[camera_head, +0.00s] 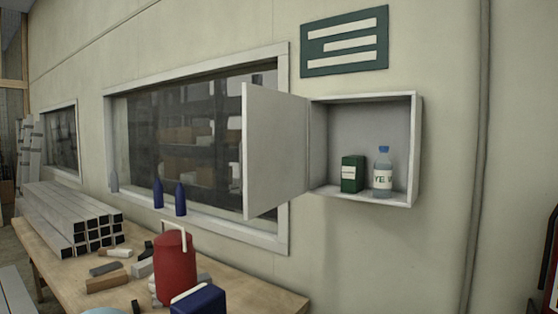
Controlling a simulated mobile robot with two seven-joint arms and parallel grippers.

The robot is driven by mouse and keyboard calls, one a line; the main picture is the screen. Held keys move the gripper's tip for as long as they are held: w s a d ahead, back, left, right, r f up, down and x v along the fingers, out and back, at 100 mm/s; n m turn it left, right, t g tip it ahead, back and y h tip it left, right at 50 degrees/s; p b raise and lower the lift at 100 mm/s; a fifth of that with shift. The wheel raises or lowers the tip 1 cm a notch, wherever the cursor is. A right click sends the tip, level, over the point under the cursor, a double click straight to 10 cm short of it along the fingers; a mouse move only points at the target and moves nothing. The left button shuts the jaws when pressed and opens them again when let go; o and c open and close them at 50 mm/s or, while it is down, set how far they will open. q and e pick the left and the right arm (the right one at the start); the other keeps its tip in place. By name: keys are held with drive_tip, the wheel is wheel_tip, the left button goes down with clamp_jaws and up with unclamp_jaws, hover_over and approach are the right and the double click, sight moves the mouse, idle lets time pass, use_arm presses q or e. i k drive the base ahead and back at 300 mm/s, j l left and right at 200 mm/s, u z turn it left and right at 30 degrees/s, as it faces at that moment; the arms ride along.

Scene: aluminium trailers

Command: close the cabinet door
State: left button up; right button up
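A white wall cabinet (416,150) hangs on the wall at the right of the head view. Its door (272,150) is hinged on the left side and stands open, swung out from the wall to the left, in front of the window's right end. Inside the cabinet, a green box (352,174) and a clear bottle with a blue cap (383,172) stand upright on its floor. Neither of my grippers is in view, so their state and their distance from the door do not show.
Below the door, a wooden table (262,292) holds a red canister (175,268), a blue box (199,300), loose blocks and stacked metal tubes (72,215). Blue bottles (180,199) stand by the window. The wall below the cabinet looks clear. A red object (552,265) is at the right edge.

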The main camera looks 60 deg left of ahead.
sight(273, 145)
drive_tip(key=k+j, duration=0.15)
drive_tip(key=j, duration=0.3)
drive_tip(key=k+j+u, duration=0.15)
drive_tip(key=j, duration=0.25)
drive_tip(key=k+j, duration=0.15)
drive_tip(key=j, duration=0.3)
drive_tip(key=k+j+u, duration=0.1)
drive_tip(key=j, duration=0.35)
drive_tip(key=k+j+u, duration=0.1)
drive_tip(key=j, duration=0.35)
drive_tip(key=k+j, duration=0.2)
drive_tip(key=j, duration=0.25)
drive_tip(key=k+j+u, duration=0.1)
drive_tip(key=j, duration=0.35)
